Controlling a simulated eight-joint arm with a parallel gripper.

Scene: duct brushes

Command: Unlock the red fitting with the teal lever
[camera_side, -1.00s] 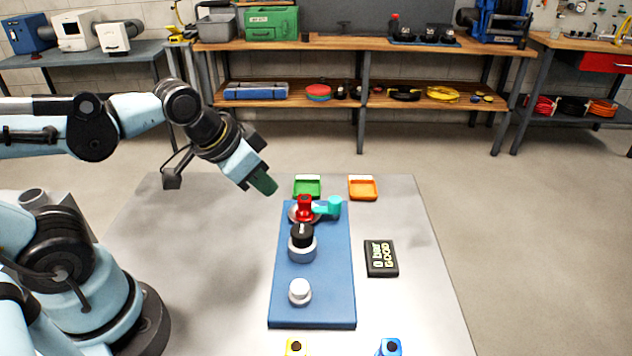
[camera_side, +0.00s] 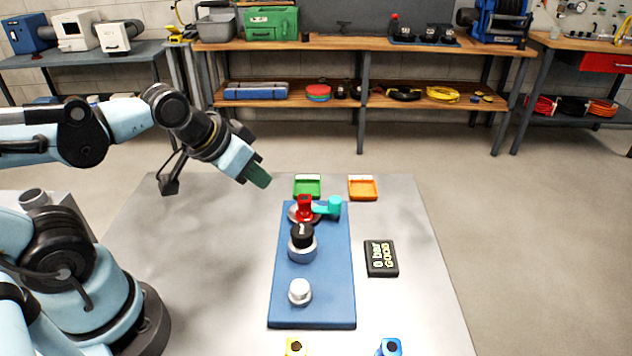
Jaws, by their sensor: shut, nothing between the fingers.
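The red fitting (camera_side: 304,207) stands upright at the far end of the blue board (camera_side: 312,300). The teal lever (camera_side: 328,207) sticks out from its base to the right, with a raised knob at its end. My gripper (camera_side: 259,178) is shut and empty. It hangs in the air to the upper left of the red fitting, apart from it, and points down and to the right.
A black-topped knob (camera_side: 302,240) and a white knob (camera_side: 299,291) stand on the board. A black display (camera_side: 381,258) reads "0 bar GOOD". Green (camera_side: 307,187) and orange (camera_side: 362,188) trays lie behind. Yellow (camera_side: 296,347) and blue (camera_side: 389,347) pieces sit at the front edge.

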